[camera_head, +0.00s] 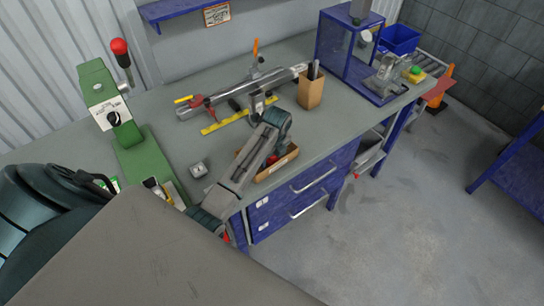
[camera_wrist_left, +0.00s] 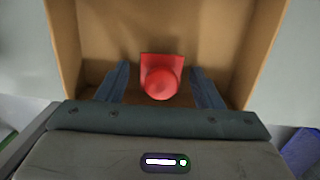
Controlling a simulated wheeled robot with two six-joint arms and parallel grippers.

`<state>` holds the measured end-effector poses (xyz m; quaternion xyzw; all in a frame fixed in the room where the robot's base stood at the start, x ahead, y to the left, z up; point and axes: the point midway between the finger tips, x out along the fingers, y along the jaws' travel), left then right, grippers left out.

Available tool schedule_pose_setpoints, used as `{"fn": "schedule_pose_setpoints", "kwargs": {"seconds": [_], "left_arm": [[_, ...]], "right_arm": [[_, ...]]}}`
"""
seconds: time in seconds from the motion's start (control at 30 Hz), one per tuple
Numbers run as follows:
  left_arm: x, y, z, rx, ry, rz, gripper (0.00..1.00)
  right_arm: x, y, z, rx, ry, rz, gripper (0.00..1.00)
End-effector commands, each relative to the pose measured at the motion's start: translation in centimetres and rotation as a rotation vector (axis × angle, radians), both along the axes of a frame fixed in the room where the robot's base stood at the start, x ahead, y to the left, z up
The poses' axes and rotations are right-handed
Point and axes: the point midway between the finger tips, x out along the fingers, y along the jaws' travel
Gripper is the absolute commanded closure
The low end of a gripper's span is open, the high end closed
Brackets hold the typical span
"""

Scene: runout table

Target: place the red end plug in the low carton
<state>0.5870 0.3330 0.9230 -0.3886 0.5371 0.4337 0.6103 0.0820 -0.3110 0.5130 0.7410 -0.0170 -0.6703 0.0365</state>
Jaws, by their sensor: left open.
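The low carton (camera_head: 284,165) is an open brown box near the front edge of the bench, above the drawers. In the left wrist view its walls (camera_wrist_left: 62,50) surround the red end plug (camera_wrist_left: 162,80). The plug has a square base and a round knob, and is inside the carton. My left gripper (camera_wrist_left: 160,68) is open, with one finger on each side of the plug and a visible gap on both sides. In the head view my left arm reaches over the carton and hides much of it; a little red shows there. My right gripper is not in view.
A green press with a red-knobbed lever (camera_head: 119,48) stands at the left. A blue-framed enclosure (camera_head: 345,45) and blue bin (camera_head: 400,39) stand at the far right.

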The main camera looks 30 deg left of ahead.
Motion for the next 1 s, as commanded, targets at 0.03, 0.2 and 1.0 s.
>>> {"fn": "schedule_pose_setpoints", "kwargs": {"seconds": [0.03, 0.2, 1.0], "left_arm": [[0.1, 0.0, 0.4, 0.001, -0.004, 0.000, 0.40], [0.0, -0.4, 3.3, 0.001, -0.009, -0.001, 0.40], [-0.5, -1.3, 11.7, -0.001, -0.002, 0.000, 0.40]], "right_arm": [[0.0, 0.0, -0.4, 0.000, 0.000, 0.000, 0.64], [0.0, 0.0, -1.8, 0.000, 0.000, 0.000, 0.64], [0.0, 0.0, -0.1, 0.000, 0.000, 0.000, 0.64]]}}
